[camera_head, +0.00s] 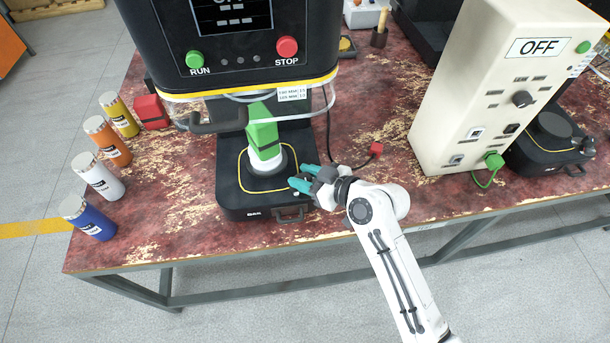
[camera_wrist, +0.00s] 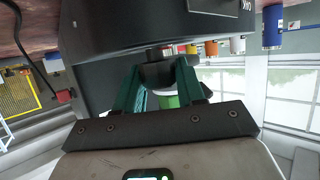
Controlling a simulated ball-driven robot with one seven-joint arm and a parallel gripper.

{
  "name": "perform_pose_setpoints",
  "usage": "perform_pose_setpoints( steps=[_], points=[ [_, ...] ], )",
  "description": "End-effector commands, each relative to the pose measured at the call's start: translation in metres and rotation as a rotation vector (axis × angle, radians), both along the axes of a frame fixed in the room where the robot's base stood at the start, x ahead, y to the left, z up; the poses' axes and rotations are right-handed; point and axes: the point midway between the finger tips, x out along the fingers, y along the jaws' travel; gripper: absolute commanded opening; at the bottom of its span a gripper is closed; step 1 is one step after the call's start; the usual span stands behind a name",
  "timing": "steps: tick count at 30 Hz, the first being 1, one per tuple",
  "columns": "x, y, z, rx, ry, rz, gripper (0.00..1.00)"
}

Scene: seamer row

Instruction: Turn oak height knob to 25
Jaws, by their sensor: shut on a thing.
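My gripper (camera_head: 302,180) is at the right side of the black base (camera_head: 262,213) of the seaming machine. In the wrist view its teal fingers (camera_wrist: 160,88) are shut on a dark round knob (camera_wrist: 157,72), one finger on each side. A short metal shaft joins the knob to the base. A green patch shows between the fingers. In the head view the fingers hide most of the knob, and no number or pointer on it can be read.
A green can (camera_head: 263,135) stands on the machine's round plate. Blue (camera_head: 88,217), white (camera_head: 97,176), orange (camera_head: 108,142) and yellow (camera_head: 119,116) cans stand at left. A cream control box (camera_head: 480,90) reading OFF stands at right. A red plug (camera_head: 376,149) lies behind my wrist.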

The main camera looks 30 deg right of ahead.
Motion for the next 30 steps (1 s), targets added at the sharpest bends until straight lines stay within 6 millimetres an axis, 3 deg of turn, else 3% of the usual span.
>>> perform_pose_setpoints(
  steps=[3,14,30],
  points=[
    [-0.0001,-0.0001,-0.0001,0.000,0.000,0.000,0.08],
    [-0.0008,0.0002,0.0016,0.000,0.002,-0.046,0.08],
    [-0.0011,0.0002,-0.0005,-0.003,0.001,-0.300,0.08]
  ],
)
